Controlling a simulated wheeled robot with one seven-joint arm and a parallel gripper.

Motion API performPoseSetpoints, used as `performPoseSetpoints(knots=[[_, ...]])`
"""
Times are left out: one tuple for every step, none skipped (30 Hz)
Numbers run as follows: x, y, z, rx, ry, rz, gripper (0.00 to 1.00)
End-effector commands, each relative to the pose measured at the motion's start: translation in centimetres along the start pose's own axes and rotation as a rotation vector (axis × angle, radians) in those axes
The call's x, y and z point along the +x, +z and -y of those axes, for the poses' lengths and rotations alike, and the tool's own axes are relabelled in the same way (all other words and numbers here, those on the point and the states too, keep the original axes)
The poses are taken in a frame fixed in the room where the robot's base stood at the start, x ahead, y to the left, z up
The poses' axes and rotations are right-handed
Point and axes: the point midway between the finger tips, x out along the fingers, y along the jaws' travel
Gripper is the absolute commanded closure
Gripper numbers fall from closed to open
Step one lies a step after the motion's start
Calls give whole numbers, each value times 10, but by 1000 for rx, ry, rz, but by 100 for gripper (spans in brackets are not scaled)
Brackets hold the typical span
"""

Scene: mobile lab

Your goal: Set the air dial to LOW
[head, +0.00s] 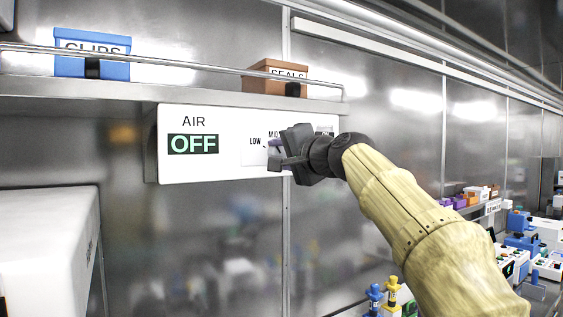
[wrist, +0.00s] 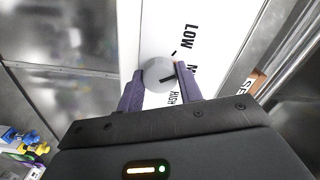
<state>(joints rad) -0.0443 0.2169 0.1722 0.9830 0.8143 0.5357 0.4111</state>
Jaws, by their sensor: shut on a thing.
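The white AIR panel (head: 230,170) is on the metal wall below the shelf, and its display (head: 193,144) reads OFF. My gripper (head: 276,155) is at the panel's right part and hides the dial in the head view. In the wrist view the grey round dial (wrist: 153,70) sits between the two purple fingers of my gripper (wrist: 160,76), which is shut on it. The dial's black pointer line faces right, towards the partly hidden MID label. The LOW label (wrist: 190,40) lies above and right of the dial, and the HIGH label (wrist: 174,98) below it.
Above the panel, a shelf with a rail (head: 180,64) holds a blue CLIPS box (head: 70,66) and a brown SEALS box (head: 265,84). A white cabinet (head: 45,235) stands at lower left. A bench with small equipment (head: 520,240) is at the right.

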Motion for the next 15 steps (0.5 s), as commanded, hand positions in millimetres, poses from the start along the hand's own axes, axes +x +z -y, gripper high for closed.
performPoseSetpoints(knots=[[1, 2, -5, -42, 3, 4, 87], [1, 2, -5, -70, 4, 5, 87], [1, 2, -5, -108, 4, 5, 87], [1, 2, -5, -136, 3, 4, 87], [1, 2, -5, -163, 4, 4, 87], [1, 1, -5, -198, 4, 4, 87], [1, 1, -4, -224, 3, 4, 87], [1, 1, -5, -248, 4, 4, 87], [1, 2, -5, -279, 4, 5, 87], [1, 2, -5, -300, 4, 6, 87], [1, 2, -5, -322, 4, 6, 87], [1, 2, -5, -348, 5, 6, 87], [1, 2, -5, -366, 5, 7, 87], [1, 2, -5, -381, 5, 7, 87], [1, 2, -5, -402, 5, 7, 87]])
